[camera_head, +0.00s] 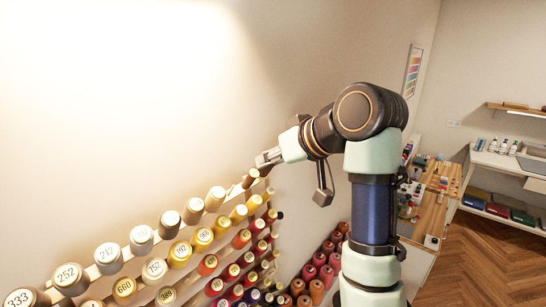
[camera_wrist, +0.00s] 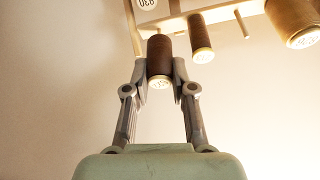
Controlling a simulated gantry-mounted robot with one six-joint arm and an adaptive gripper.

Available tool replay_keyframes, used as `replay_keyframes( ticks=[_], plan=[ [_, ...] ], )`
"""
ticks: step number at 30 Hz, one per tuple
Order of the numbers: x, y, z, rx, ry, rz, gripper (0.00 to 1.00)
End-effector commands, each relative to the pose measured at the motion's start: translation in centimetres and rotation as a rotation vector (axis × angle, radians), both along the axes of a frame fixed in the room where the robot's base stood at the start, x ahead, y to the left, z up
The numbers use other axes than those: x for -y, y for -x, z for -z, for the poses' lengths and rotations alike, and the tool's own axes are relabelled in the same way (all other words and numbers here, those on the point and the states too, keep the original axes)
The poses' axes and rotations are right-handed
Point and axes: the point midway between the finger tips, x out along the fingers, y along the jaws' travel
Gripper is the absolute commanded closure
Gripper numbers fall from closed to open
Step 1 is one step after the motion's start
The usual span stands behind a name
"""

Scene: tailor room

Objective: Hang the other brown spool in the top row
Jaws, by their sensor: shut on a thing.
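My gripper (camera_wrist: 159,72) is shut on a dark brown spool (camera_wrist: 159,49), with one finger on each side of it. In the wrist view the held spool overlaps the end part of the wooden rail (camera_wrist: 172,24); I cannot tell whether it sits on a peg. Another brown spool (camera_wrist: 200,38) hangs on the rail just to its right, apart from it. In the head view my gripper (camera_head: 268,158) is at the far upper end of the top row, beside a brown spool (camera_head: 250,178).
A bare peg (camera_wrist: 241,23) and a larger tan spool (camera_wrist: 293,20) are farther right on the rail. Many coloured spools, such as a yellow one (camera_head: 202,239), fill the rack below. The wall (camera_head: 130,120) above the top row is clear. A cluttered workbench (camera_head: 437,190) stands right.

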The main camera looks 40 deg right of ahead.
Motion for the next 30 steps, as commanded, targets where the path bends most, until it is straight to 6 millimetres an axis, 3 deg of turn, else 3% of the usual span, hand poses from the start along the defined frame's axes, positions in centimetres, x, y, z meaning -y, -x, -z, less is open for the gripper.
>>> replay_keyframes(
  ticks=[12, 13, 18, 26, 30],
  plan=[
    [-0.1, -0.8, 1.2, -0.001, 0.000, -0.002, 0.93],
    [-0.1, -0.7, 1.1, 0.000, 0.001, -0.001, 0.71],
    [-0.1, -0.7, 1.1, 0.000, 0.001, -0.001, 0.46],
    [-0.1, -0.6, 1.0, 0.000, 0.000, -0.001, 0.46],
    [-0.1, 0.8, -0.1, 0.003, 0.003, 0.000, 0.46]
  ],
)
